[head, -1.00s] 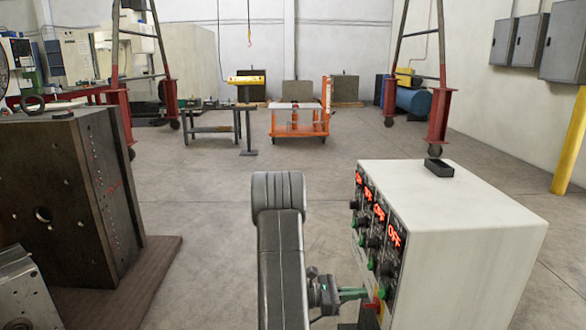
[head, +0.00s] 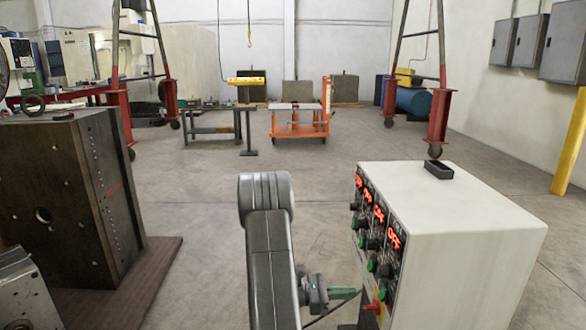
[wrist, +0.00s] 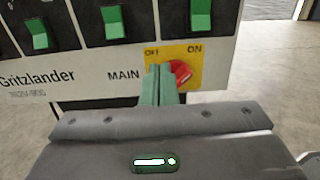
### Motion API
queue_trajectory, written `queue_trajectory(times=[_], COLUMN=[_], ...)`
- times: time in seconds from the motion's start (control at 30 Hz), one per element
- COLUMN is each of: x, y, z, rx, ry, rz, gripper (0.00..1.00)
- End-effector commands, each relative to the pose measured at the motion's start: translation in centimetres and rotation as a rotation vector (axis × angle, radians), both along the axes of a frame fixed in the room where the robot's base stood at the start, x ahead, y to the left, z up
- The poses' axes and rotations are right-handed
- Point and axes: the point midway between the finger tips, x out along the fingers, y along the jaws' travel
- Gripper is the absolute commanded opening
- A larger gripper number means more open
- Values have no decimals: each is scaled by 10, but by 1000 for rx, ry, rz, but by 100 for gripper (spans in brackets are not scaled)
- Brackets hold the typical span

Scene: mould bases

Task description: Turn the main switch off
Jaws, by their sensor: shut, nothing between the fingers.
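The main switch is a red knob (wrist: 182,72) on a yellow plate (wrist: 205,72) marked OFF on the left and ON on the right, low on the control cabinet's panel. The knob sits tilted, right of my fingertips; part of it may be hidden by them. The knob also shows at the panel's lower edge in the head view (head: 382,289). My gripper (wrist: 158,72) has green fingers shut together with nothing between them, in front of the plate's left part. In the head view my gripper (head: 354,293) is left of the panel; contact with the knob cannot be told.
The white cabinet (head: 465,210) has several lit red displays and green switches on its face. A small black tray (head: 439,170) lies on top. A dark mould block (head: 60,200) stands at left. Floor between block and cabinet is clear.

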Motion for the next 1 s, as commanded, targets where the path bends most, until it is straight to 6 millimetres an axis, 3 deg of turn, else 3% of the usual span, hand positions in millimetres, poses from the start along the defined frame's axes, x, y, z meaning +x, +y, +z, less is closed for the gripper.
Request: queue_trajectory(times=[0.3, 0.7, 1.0], x=[-1, -4, -30], y=[31, 32, 37], z=[0, -1, -9], rx=[0, 1, 10], ry=[1, -17, -263], rz=[1, 0, 2], gripper=[0, 0, 0])
